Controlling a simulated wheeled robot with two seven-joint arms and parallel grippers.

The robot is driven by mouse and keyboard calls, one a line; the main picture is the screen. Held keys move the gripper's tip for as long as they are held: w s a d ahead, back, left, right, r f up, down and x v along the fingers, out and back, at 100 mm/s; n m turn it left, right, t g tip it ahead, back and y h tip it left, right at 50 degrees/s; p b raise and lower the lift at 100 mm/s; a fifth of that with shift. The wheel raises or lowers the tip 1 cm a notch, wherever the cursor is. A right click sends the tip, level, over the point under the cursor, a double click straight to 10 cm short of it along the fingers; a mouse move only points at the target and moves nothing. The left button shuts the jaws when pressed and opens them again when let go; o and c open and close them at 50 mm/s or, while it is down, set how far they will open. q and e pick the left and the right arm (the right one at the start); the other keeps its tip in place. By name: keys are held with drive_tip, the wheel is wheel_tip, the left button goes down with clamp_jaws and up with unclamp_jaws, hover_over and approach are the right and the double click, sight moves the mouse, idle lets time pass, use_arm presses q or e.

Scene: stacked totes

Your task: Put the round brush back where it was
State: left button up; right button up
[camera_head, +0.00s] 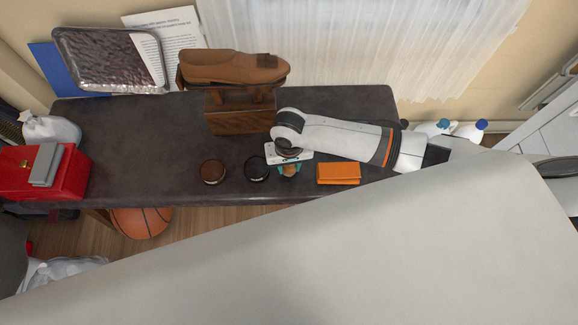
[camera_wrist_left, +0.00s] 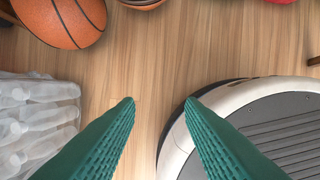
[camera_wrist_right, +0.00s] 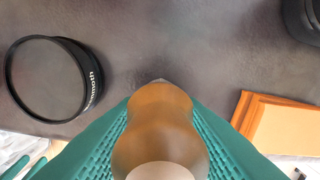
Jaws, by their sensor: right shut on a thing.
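My right gripper (camera_head: 288,172) is over the front part of the dark table, its green fingers shut on the round brush. The brush's rounded wooden handle (camera_wrist_right: 160,125) fills the middle of the right wrist view between the fingers; its bristles are hidden. In the head view only a small brown part of it shows between the fingers. I cannot tell whether it touches the table. A black round tin (camera_head: 257,168) lies just left of the gripper, and a brown round tin (camera_head: 213,172) lies further left. My left gripper (camera_wrist_left: 159,102) is open and empty above the wooden floor.
An orange box (camera_head: 339,173) lies right of my right gripper. A wooden stand (camera_head: 240,115) with a brown shoe (camera_head: 232,67) is behind. A red box (camera_head: 45,172) sits at the table's left end. A basketball (camera_wrist_left: 62,20) and bottles (camera_wrist_left: 35,120) are on the floor.

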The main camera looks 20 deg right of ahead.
use_arm(q)
drive_tip(key=shift+w+r, duration=0.2)
drive_tip(key=shift+r, duration=0.3)
use_arm(e)
drive_tip(key=shift+f, duration=0.45)
drive_tip(key=shift+f, duration=0.15)
use_arm(q)
drive_tip(key=shift+f, duration=0.1)
use_arm(e)
drive_tip(key=o, duration=1)
drive_tip(key=shift+r, duration=0.25)
wheel_tip(320, 180, up, 11)
drive_tip(key=p, duration=0.3)
drive_tip(key=shift+f, duration=0.15)
use_arm(q)
drive_tip(key=s+a+f, duration=0.1)
drive_tip(key=s+f, duration=0.6)
drive_tip(key=f, duration=0.2)
drive_tip(key=shift+g+p, duration=0.3)
use_arm(e)
drive_tip(key=shift+r, duration=0.6)
use_arm(q)
drive_tip(key=shift+s, duration=0.1)
